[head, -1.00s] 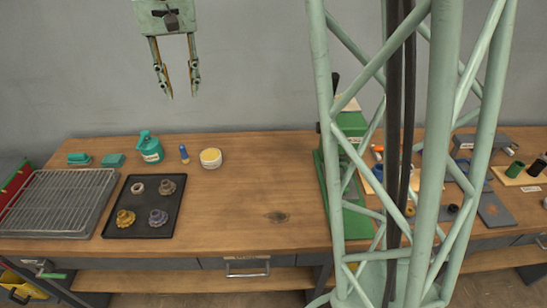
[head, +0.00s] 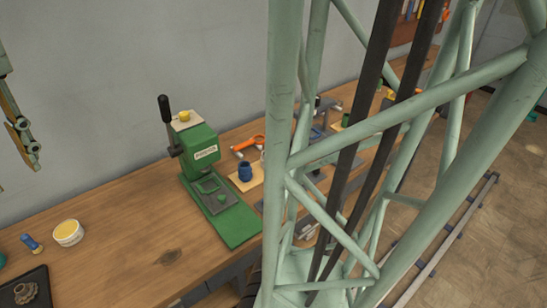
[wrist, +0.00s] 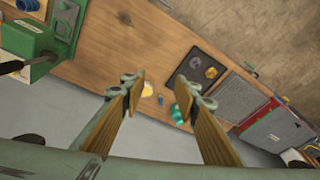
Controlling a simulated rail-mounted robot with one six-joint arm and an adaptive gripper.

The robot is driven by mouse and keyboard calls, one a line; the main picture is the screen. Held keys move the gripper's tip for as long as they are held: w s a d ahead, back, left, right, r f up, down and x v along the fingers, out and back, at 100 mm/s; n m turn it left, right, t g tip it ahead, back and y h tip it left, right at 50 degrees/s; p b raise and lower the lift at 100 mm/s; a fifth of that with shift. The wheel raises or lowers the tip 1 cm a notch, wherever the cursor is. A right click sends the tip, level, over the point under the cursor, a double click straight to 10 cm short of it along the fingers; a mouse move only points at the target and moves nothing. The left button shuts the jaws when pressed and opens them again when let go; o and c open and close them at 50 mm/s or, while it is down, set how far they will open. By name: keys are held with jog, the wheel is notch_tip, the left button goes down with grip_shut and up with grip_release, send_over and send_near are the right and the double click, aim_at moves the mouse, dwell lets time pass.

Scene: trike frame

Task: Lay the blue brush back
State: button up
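The blue brush (head: 31,243) is a small blue piece with a pale yellow part, lying on the wooden bench at the lower left of the head view. It shows small in the wrist view (wrist: 160,99), beside the yellow-topped round tub (wrist: 147,89). My gripper (wrist: 161,84) is open and empty, high above the bench, with the tub and brush seen far below between its fingers. In the head view only part of the gripper shows at the left edge. No marked place for the brush can be made out.
A green press (head: 205,165) with a black lever stands mid-bench. A dark tray (wrist: 195,70) holds round parts, with a rack (wrist: 238,98) beyond and teal items (wrist: 180,108) nearby. Bench between tub and press is clear.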

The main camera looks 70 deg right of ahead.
jog(key=s+f+n+t, duration=0.1)
jog(key=s+f+n, duration=0.1)
jog(key=s, duration=2.1)
jog(key=shift+s+d+f, duration=0.15)
jog(key=shift+d+f, duration=0.1)
notch_tip(320, 180, down, 7)
jog(key=b, duration=0.7)
jog(key=shift+w, duration=0.2)
dwell(0.4)
